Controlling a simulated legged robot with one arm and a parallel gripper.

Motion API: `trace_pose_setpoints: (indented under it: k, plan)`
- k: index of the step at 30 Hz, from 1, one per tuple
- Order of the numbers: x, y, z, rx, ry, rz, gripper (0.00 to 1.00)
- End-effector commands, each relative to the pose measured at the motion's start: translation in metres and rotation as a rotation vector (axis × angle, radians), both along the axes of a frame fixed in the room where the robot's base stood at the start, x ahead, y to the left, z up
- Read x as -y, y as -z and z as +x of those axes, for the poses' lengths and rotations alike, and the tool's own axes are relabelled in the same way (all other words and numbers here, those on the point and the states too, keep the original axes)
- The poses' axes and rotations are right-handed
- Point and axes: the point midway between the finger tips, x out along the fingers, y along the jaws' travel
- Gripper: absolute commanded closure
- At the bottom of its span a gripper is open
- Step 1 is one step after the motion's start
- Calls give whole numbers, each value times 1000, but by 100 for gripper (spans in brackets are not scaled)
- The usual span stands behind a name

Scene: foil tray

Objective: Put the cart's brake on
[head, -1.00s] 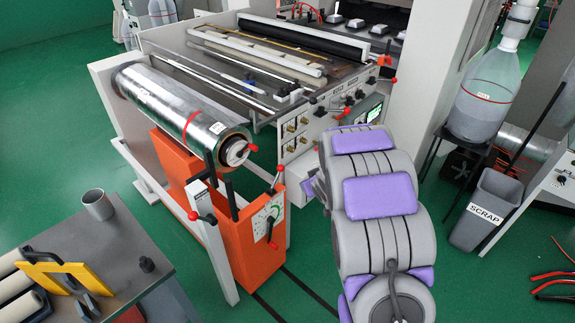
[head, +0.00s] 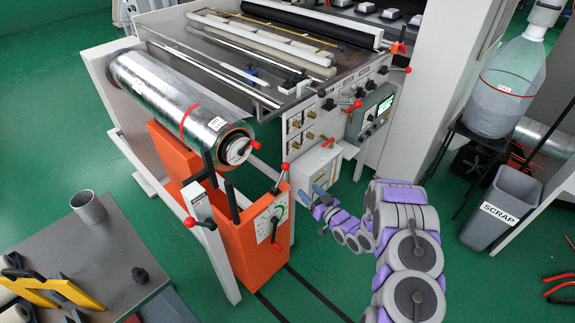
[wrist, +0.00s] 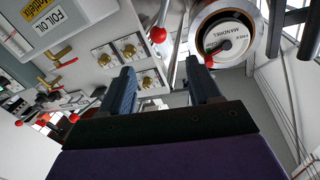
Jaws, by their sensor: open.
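The orange cart (head: 252,248) carries the foil roll (head: 165,95) and stands in front of the machine. A red-balled lever (head: 285,167) stands above that plate. Another red-knobbed handle (head: 190,222) is on the white post. I cannot tell which one is the brake. My gripper (head: 315,196) is open and empty, to the right of the cart plate and apart from it. In the wrist view, my gripper (wrist: 161,66) points toward a red-balled lever (wrist: 157,34) and the mandrel disc (wrist: 222,38).
The machine's side panel (head: 300,130) with brass valves is behind my gripper. A grey table (head: 110,255) with a metal cup (head: 88,206) is at lower left. A scrap bin (head: 500,205) stands at right.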

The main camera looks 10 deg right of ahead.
Motion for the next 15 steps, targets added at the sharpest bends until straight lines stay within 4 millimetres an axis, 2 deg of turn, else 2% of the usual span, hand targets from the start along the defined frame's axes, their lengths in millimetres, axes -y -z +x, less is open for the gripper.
trace_pose_setpoints:
  k: [5,15]
  plan:
    - [-8,2,15,1,-4,3,38]
    - [-39,3,75,1,-5,-2,38]
